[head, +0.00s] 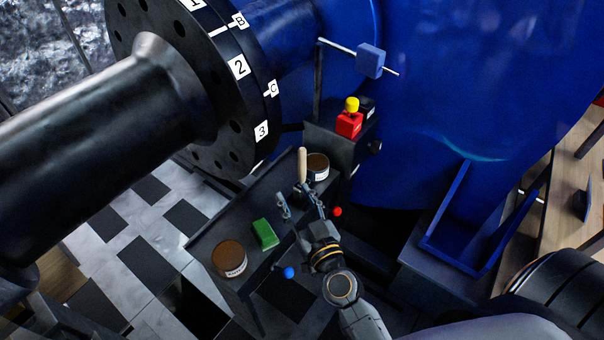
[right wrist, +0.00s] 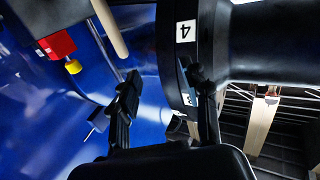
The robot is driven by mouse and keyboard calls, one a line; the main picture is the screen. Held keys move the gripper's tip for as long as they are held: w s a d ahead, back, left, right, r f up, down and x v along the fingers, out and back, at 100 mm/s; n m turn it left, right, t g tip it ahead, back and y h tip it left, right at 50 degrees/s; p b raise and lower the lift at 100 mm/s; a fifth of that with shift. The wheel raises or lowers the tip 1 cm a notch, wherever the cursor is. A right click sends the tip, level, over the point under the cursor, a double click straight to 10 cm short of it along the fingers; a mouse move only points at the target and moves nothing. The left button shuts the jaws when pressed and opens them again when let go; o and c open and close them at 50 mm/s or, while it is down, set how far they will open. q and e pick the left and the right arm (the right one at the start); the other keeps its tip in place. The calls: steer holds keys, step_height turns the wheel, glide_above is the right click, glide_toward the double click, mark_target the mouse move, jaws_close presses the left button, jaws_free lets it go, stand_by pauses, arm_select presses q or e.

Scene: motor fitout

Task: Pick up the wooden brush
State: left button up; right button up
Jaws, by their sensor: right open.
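The wooden brush (head: 302,164) shows as a pale wooden handle standing close to upright beside a brown-topped jar on the dark tray; its lower end is hard to make out. In the right wrist view the handle (right wrist: 110,28) is at the top left, outside the space between the fingers. My right gripper (head: 299,203) is open and empty, just below the handle in the head view. Both of its fingers (right wrist: 163,78) show spread apart in the right wrist view. My left gripper is not in view.
The dark tray (head: 208,240) also holds a green block (head: 265,234), a brown-topped jar (head: 229,258) and another jar (head: 318,167). A red box with a yellow knob (head: 349,123) stands behind. A large black flange (head: 238,110) and a blue housing (head: 450,90) border the space.

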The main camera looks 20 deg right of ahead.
mark_target(303, 158)
steer(key=d+f+m+h, duration=0.2)
steer(key=d+m+h, duration=0.1)
steer(key=d+h, duration=0.2)
steer(key=shift+g, duration=0.4)
steer(key=x, duration=0.4)
steer(key=a+x, duration=0.1)
steer(key=x, duration=0.8)
steer(key=shift+w+r, duration=0.1)
steer(key=shift+w, duration=0.45)
jaws_close()
